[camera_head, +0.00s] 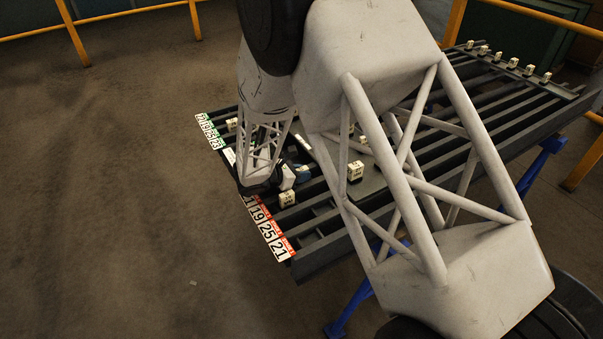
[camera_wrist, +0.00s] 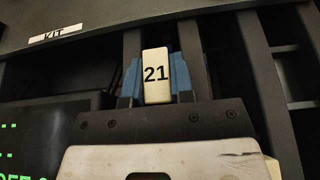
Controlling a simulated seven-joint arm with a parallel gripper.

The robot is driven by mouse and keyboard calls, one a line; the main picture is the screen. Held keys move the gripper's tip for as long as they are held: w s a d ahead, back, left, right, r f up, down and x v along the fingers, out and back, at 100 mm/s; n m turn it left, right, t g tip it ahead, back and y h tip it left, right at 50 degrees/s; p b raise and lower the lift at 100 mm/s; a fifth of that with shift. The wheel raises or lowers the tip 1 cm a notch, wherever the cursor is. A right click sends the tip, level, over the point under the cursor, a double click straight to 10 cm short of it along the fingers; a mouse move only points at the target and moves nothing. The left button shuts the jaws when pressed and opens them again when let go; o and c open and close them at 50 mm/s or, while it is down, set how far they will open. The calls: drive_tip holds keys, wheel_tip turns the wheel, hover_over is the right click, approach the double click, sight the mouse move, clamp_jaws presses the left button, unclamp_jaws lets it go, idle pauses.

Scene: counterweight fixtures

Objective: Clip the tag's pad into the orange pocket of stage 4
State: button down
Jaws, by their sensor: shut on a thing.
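In the wrist view my gripper (camera_wrist: 156,82) is shut on a cream tag (camera_wrist: 157,68) marked 21, with a blue fingertip on each side of it. The tag's pad cannot be told apart. In the head view my gripper (camera_head: 301,174) is low over the near left part of the dark slatted rack (camera_head: 335,238); the held tag is not clear there. A row of number cards with orange-red tops (camera_head: 268,228), reading 19, 25 and 21 among others, runs along the rack's near left edge. I cannot tell which pocket is stage 4's orange one.
Cream blocks stand on the rack, one (camera_head: 355,171) right of my gripper and one (camera_head: 287,198) just below it. Green-topped cards (camera_head: 209,131) line the far left edge. A KIT label (camera_wrist: 54,33) and a green-text screen (camera_wrist: 30,145) show in the wrist view. My arm hides the rack's middle.

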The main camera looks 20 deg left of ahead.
drive_tip(key=shift+s+f, duration=0.15)
drive_tip(key=shift+f, duration=0.55)
drive_tip(key=c, duration=1.1)
unclamp_jaws()
drive_tip(key=shift+s, duration=0.1)
drive_tip(key=shift+s+a+r, duration=0.2)
drive_tip(key=shift+s+a, duration=0.2)
drive_tip(key=shift+o, duration=1)
drive_tip(key=r+v, duration=0.1)
drive_tip(key=v, duration=0.6)
drive_tip(key=shift+w, duration=0.35)
drive_tip(key=shift+d+r, duration=0.15)
drive_tip(key=shift+r, duration=0.05)
